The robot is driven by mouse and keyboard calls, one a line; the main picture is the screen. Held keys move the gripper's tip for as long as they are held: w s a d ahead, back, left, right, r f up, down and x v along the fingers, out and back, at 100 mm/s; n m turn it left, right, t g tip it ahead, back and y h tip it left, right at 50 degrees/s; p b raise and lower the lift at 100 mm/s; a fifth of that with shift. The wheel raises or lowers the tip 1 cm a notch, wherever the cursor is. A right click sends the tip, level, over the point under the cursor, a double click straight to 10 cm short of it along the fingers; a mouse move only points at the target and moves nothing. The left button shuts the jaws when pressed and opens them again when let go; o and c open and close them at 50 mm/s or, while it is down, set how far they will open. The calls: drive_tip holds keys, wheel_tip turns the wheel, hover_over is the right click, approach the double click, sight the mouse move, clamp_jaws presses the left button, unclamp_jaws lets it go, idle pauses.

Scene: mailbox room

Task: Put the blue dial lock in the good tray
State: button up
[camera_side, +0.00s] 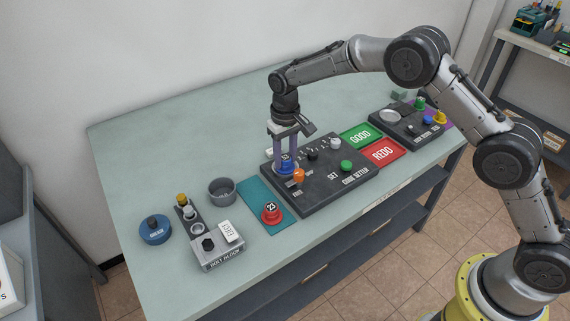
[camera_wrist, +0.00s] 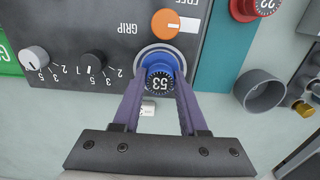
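The blue dial lock (camera_wrist: 160,79), marked 53, sits in a round seat on the dark CODE SETTER panel (camera_wrist: 110,20). In the side view the lock (camera_side: 286,168) is partly hidden by my gripper. My gripper (camera_side: 287,160) points down over it, with one purple finger on each side of the lock; it also shows in the wrist view (camera_wrist: 160,82). I cannot tell whether the fingers touch the lock or stand slightly apart from it. The green GOOD tray (camera_side: 361,136) lies beyond the panel to the right and looks empty.
The red REDO tray (camera_side: 383,153) adjoins the GOOD tray. An orange knob (camera_side: 298,176) and a green button (camera_side: 346,166) stand on the panel. A red lock marked 23 (camera_side: 271,214) lies on a teal mat (camera_side: 259,193). A grey cup (camera_side: 222,191) and BOLT BLOCK (camera_side: 218,252) are left.

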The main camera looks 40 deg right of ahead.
sight(285, 156)
clamp_jaws()
drive_tip(key=shift+r, duration=2.3)
drive_tip(key=d+m, duration=0.1)
drive_tip(key=d, duration=0.3)
drive_tip(key=w+d+m, duration=0.1)
drive_tip(key=d, duration=0.4)
drive_tip(key=d+m, duration=0.1)
drive_tip(key=d, duration=0.4)
drive_tip(key=shift+w+d+f, duration=0.15)
drive_tip(key=shift+w+d, duration=0.05)
drive_tip(key=shift+w, duration=0.2)
drive_tip(key=shift+s+d+f+m, duration=0.25)
drive_tip(key=shift+d+f+m, duration=0.4)
drive_tip(key=shift+d, duration=1.35)
drive_tip(key=shift+s+d+f+m, duration=0.35)
drive_tip(key=shift+d+f, duration=0.6)
drive_tip(key=shift+d, duration=1.1)
drive_tip(key=shift+s+d+f+m, duration=0.2)
drive_tip(key=shift+d+f+m, duration=0.45)
drive_tip(key=shift+d, duration=1.35)
